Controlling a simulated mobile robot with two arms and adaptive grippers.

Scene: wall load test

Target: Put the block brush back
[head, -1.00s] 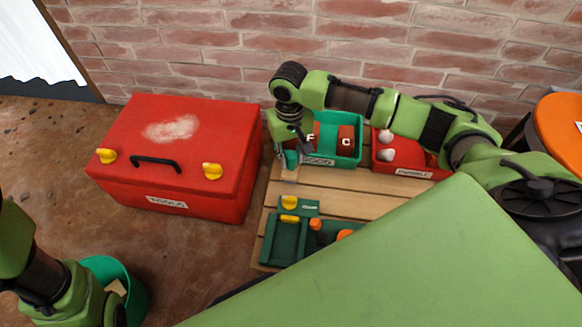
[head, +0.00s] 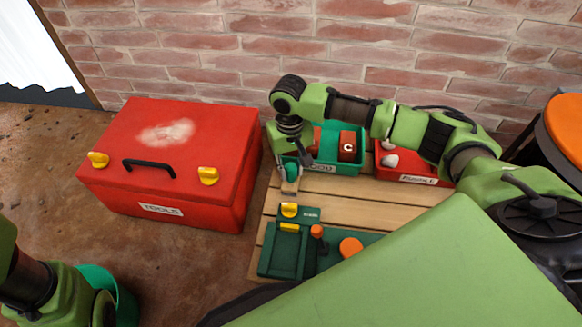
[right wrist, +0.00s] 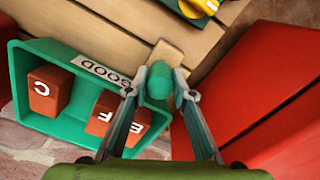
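The block brush shows as a pale wooden block (head: 289,187) with a rounded teal handle (right wrist: 160,82) in the right wrist view. My right gripper (right wrist: 161,78) has its two fingertips closed on either side of that handle. In the head view the gripper (head: 290,172) holds the brush over the wooden slats, in front of the teal bin's left end. Whether the block touches the slats is unclear. A dark green tray (head: 271,262) lies nearer to me, with a long recess on its left. My left arm enters at the lower left; its gripper is out of sight.
The teal bin labelled GOOD (head: 345,168) holds brick-red lettered blocks. A red bin (head: 409,180) with pale lumps stands to its right. The tray carries yellow and orange parts. A red toolbox (head: 165,165) stands left of the slatted bench (head: 345,208). A brick wall is behind.

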